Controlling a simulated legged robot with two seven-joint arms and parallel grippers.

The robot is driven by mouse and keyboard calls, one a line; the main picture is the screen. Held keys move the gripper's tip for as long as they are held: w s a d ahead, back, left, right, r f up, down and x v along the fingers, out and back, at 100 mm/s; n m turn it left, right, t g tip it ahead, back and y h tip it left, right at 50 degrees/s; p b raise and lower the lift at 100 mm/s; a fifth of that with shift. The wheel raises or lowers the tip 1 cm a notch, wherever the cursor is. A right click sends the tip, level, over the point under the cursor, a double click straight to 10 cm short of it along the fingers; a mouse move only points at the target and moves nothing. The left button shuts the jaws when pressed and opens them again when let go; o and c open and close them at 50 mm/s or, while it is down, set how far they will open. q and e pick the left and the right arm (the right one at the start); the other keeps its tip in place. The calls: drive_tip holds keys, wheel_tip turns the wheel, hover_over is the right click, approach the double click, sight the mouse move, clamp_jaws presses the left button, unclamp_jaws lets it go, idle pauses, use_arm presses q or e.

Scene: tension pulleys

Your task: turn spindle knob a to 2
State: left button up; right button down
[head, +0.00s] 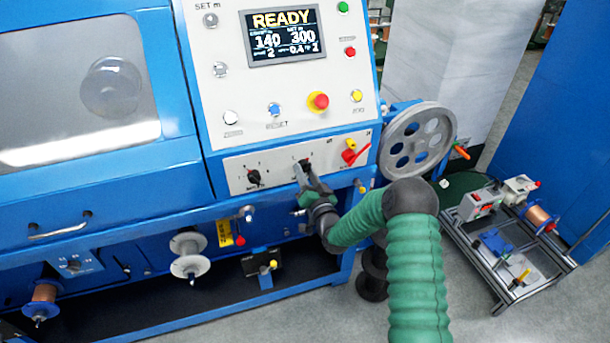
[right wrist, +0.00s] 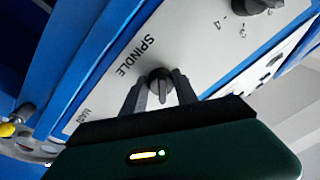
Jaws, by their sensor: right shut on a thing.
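The spindle knob (right wrist: 158,80) is a small dark knob on the pale panel, beside the printed word SPINDLE in the right wrist view. My right gripper (right wrist: 160,88) has one dark finger on each side of it and is shut on it. In the head view my right gripper (head: 304,178) reaches the lower control panel (head: 284,158) from below, and its fingers mostly cover the knob. Which number the knob points to cannot be made out. My left gripper is not in view.
Another black knob (head: 254,176) sits to the left on the same panel, and a red switch handle (head: 349,156) to the right. A display (head: 282,36) reads READY above. A grey pulley wheel (head: 417,141) stands right of the panel. A low cart (head: 512,245) stands on the floor.

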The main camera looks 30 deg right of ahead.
drive_tip(key=shift+d+r+m, duration=0.25)
drive_tip(key=shift+r+m, duration=0.05)
drive_tip(key=shift+r, duration=0.15)
drive_tip(key=c, duration=1.3)
unclamp_jaws()
drive_tip(key=o, duration=0.3)
drive_tip(key=shift+o, duration=0.3)
drive_tip(key=shift+s+f, duration=0.1)
drive_tip(key=shift+f, duration=0.1)
drive_tip(key=shift+f, duration=0.15)
drive_tip(key=b+v, duration=0.1)
drive_tip(key=v, duration=1.5)
drive_tip(key=shift+s, duration=0.3)
